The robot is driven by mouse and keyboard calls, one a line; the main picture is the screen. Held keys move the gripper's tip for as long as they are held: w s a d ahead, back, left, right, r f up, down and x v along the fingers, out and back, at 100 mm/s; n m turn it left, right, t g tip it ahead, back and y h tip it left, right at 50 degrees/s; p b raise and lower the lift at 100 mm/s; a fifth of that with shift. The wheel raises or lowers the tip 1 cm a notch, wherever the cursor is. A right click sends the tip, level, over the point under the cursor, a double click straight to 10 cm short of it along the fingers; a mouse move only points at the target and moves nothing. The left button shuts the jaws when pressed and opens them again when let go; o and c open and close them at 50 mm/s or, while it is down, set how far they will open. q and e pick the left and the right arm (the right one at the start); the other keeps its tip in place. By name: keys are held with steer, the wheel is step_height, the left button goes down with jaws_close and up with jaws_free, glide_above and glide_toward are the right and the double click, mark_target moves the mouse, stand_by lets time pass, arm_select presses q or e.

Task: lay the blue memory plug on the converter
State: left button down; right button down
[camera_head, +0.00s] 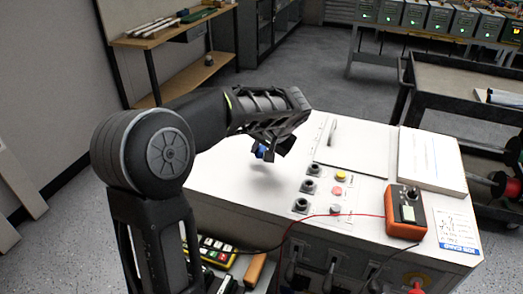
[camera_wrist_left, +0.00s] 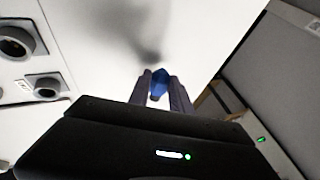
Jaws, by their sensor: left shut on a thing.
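My left gripper (camera_head: 270,150) reaches in over the far left part of the white converter top (camera_head: 225,180). It is shut on the blue memory plug (camera_head: 260,151), which hangs just below the fingers. In the left wrist view the blue plug (camera_wrist_left: 160,82) sits between the two fingertips (camera_wrist_left: 161,90). A soft dark shadow falls on the white surface beyond it, and the plug looks a little above that surface. The gripper hides part of the plug. My right gripper is not in view.
On the converter top are several round sockets and buttons (camera_head: 340,177), an orange meter (camera_head: 405,212) with red and black leads, and a white book or paper stack (camera_head: 431,160). A black cart (camera_head: 465,75) stands at the right. A wooden shelf (camera_head: 175,35) stands behind left.

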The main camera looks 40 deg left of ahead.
arm_select(q)
steer(key=shift+f+b, duration=1.05)
steer(key=shift+f, duration=0.2)
steer(key=c, duration=1.2)
jaws_free()
steer(key=shift+o, duration=0.5)
steer(key=shift+d, duration=0.1)
steer(key=shift+d+f, duration=0.1)
steer(key=shift+f, duration=0.05)
steer(key=v, duration=0.8)
steer(key=shift+a, duration=0.35)
